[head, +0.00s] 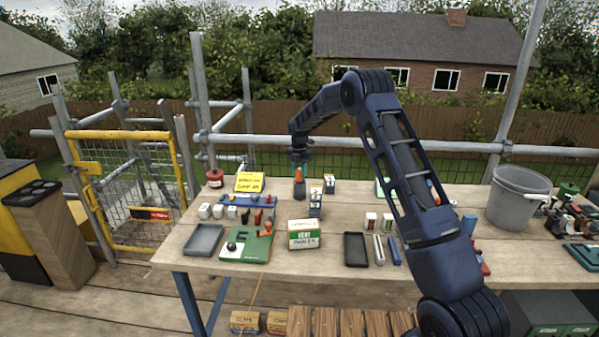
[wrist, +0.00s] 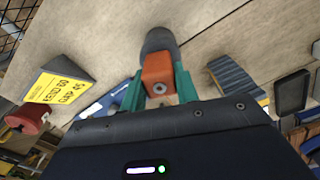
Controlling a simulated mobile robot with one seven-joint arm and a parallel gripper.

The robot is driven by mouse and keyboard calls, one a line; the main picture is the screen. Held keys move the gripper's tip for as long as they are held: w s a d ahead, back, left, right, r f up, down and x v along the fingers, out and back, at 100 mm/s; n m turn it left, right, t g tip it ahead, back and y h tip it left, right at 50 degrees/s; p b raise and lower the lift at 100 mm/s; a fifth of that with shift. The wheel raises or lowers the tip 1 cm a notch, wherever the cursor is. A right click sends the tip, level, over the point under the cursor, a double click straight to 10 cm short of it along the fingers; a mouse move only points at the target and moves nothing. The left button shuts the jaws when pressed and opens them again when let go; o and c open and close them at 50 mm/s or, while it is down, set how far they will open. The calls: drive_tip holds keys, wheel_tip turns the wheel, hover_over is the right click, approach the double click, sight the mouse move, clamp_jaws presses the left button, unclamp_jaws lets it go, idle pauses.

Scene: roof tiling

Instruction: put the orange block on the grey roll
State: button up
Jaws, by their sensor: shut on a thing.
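The orange block (wrist: 157,74) is between the teal fingers of my gripper (wrist: 158,86), which is shut on it. The grey roll (wrist: 158,40) shows just beyond the block's far end in the wrist view. In the head view my gripper (head: 299,160) points down with the orange block (head: 299,172) directly above the upright dark grey roll (head: 299,190). Block and roll look touching or nearly so; I cannot tell whether a small gap is left. The block hides part of the roll's top.
A yellow sign (head: 249,182) and a red can (head: 214,178) stand left of the roll. Blue-grey blocks (head: 315,203) stand close on its right. A green-white box (head: 304,234), a green board (head: 246,248) and trays lie nearer. A grey bucket (head: 519,199) stands far right.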

sight(300, 169)
drive_tip(key=o, duration=1)
drive_tip(key=shift+c, duration=0.2)
wheel_tip(300, 169, up, 12)
drive_tip(key=s+d+r+m+t, duration=0.2)
drive_tip(key=s+d+r+m, duration=1.3)
drive_tip(key=s+d+r, duration=0.65)
drive_tip(key=s+d+f+m+t, duration=0.1)
drive_tip(key=s+d+m, duration=0.4)
drive_tip(key=s, duration=0.5)
drive_tip(key=s+d+f+m, duration=0.4)
drive_tip(key=s+d+m, duration=0.2)
drive_tip(key=s, duration=0.5)
drive_tip(key=s+d+f+m+t, duration=0.1)
drive_tip(key=s+d+m, duration=0.4)
drive_tip(key=s, duration=0.5)
drive_tip(key=shift+s+d+f+m+t, duration=0.3)
drive_tip(key=shift+f, duration=0.5)
